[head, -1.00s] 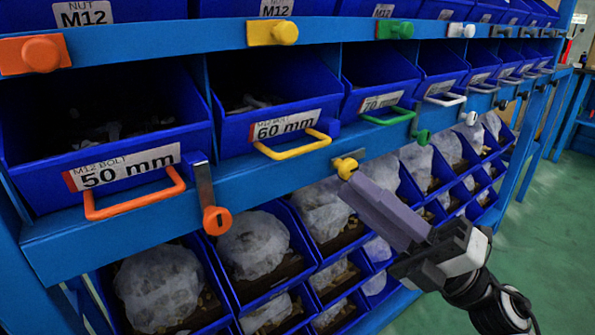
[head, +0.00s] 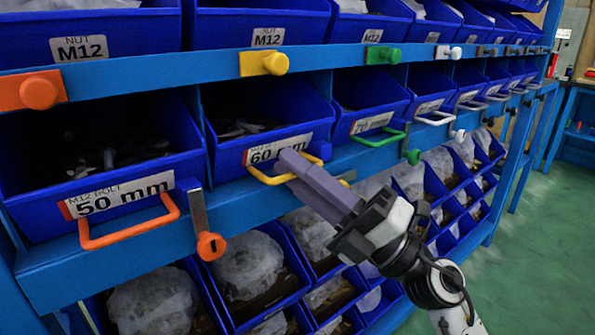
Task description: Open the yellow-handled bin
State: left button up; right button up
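The yellow-handled bin (head: 270,122) is a blue bin labelled 60 mm in the middle row, with bolts inside. Its yellow handle (head: 267,178) sticks out at the front, below the label. My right gripper (head: 288,160) reaches in from the lower right, its long grey fingers pointing up and left. The fingertips overlap the right part of the yellow handle and the label's edge. I cannot tell whether they touch the handle or whether there is a gap between the fingers. My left gripper is not in view.
An orange-handled 50 mm bin (head: 110,165) stands to the left, with an orange-knobbed latch (head: 210,245) beside it. A green-handled bin (head: 368,105) stands to the right. Bins with plastic-wrapped contents fill the row below. Green floor (head: 530,240) is clear at the right.

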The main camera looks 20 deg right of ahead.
grip_shut()
dwell(1.3)
